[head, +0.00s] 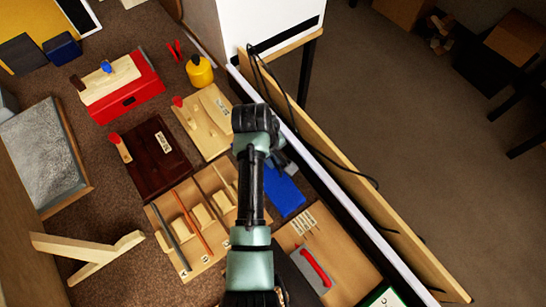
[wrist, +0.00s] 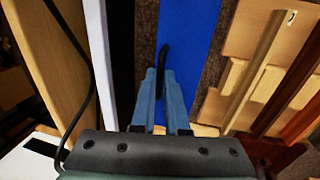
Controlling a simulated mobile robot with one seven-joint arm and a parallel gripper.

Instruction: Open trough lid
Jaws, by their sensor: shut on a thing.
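The blue trough lid (head: 284,192) lies on the bench to the right of my arm in the head view. In the wrist view its flat blue top (wrist: 188,45) runs away from me, with a dark curved handle (wrist: 164,55) on it. My gripper (wrist: 160,76) is over the lid, its two fingers closed around the near part of the handle. In the head view my arm hides part of the lid, and my gripper (head: 287,163) shows only partly. I cannot tell whether the lid is raised.
A wooden rack with rods (head: 185,228) stands left of my arm. A tray with a red-handled tool (head: 315,268) is at the lower right. A wooden rail (head: 345,190) with a black cable edges the bench.

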